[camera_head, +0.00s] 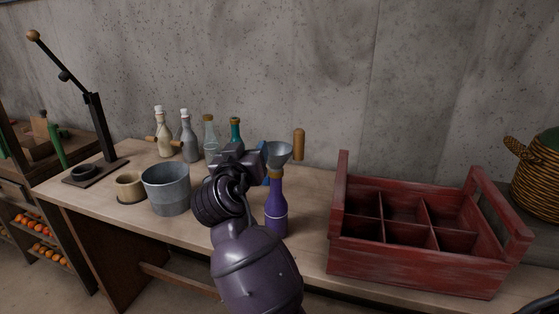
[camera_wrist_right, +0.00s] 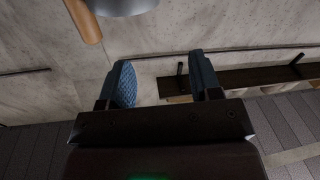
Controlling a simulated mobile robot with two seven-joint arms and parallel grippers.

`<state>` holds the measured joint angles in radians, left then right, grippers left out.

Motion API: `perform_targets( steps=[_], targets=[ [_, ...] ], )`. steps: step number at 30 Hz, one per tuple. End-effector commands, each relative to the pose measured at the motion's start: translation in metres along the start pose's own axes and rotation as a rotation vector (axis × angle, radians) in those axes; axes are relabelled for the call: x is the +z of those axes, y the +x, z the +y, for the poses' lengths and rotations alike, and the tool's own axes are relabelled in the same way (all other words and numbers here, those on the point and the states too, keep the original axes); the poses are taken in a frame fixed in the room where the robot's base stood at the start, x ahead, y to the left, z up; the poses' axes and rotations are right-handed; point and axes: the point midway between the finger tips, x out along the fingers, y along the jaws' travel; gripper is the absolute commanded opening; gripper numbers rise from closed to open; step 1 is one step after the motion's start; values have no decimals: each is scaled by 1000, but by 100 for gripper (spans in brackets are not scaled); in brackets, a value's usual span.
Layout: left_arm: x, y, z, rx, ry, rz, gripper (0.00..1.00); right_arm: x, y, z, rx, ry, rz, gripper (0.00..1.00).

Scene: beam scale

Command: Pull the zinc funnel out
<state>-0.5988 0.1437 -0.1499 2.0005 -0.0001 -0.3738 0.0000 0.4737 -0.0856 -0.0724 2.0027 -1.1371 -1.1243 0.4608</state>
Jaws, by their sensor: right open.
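The zinc funnel (camera_head: 279,153) sits in the neck of a purple bottle (camera_head: 275,206) that stands upright on the workbench. My right gripper (camera_head: 264,165) is just left of the funnel and close to it; in the head view I cannot tell whether they touch. In the right wrist view the two blue-padded fingers (camera_wrist_right: 163,78) are apart with nothing between them. Part of the grey funnel (camera_wrist_right: 124,5) shows at the top edge there, beyond the fingertips. My left gripper is not in view.
A red divided crate (camera_head: 400,262) stands right of the bottle. A zinc bucket (camera_head: 166,188) and a small tan pot (camera_head: 129,187) stand left of my arm. A lever press (camera_head: 97,125) stands far left.

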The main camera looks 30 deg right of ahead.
Motion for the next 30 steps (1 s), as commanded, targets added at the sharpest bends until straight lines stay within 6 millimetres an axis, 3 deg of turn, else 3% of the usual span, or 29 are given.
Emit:
perform_targets(
  steps=[3, 9, 21, 30],
  targets=[
    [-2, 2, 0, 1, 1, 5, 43, -6, -3, 26, 178, 69, -36, 58],
    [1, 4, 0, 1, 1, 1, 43, 0, -9, 51, 347, 163, -67, 58],
    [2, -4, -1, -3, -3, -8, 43, 7, 34, 70, 365, 178, -69, 58],
    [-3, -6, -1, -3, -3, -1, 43, 10, 54, 80, 365, 176, -69, 58]
  ],
)
